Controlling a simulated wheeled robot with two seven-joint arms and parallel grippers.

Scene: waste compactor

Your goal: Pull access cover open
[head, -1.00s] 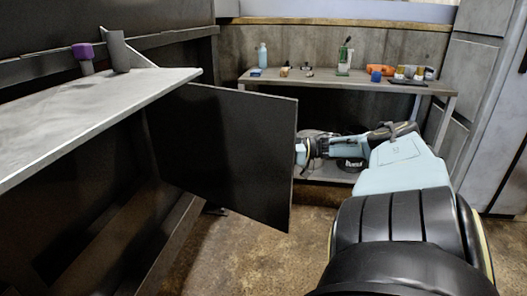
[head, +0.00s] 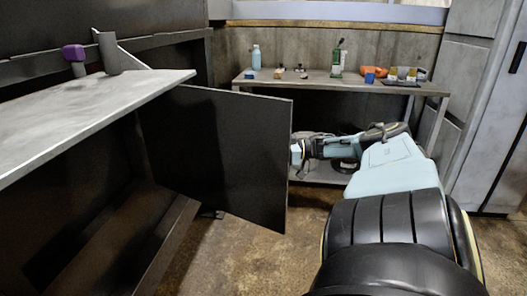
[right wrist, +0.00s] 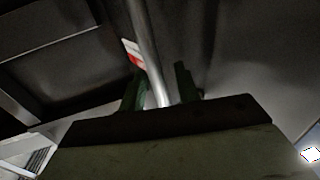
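The access cover (head: 222,155) is a dark flat panel in the middle of the head view, standing swung out from the machine under the grey ledge. My right arm reaches to its far right edge, and my right gripper is mostly hidden behind it in the head view. In the right wrist view my right gripper (right wrist: 160,88) has its green fingers on either side of a metal bar (right wrist: 146,40). The bar lies close to the left finger; I cannot tell whether both fingers press on it. My left gripper is not in view.
The grey ledge (head: 85,108) with a purple-topped knob (head: 75,56) is at left. A back table (head: 300,82) holds bottles and small items. A tall grey cabinet (head: 490,110) stands at right. Brown floor (head: 240,255) is clear below the cover.

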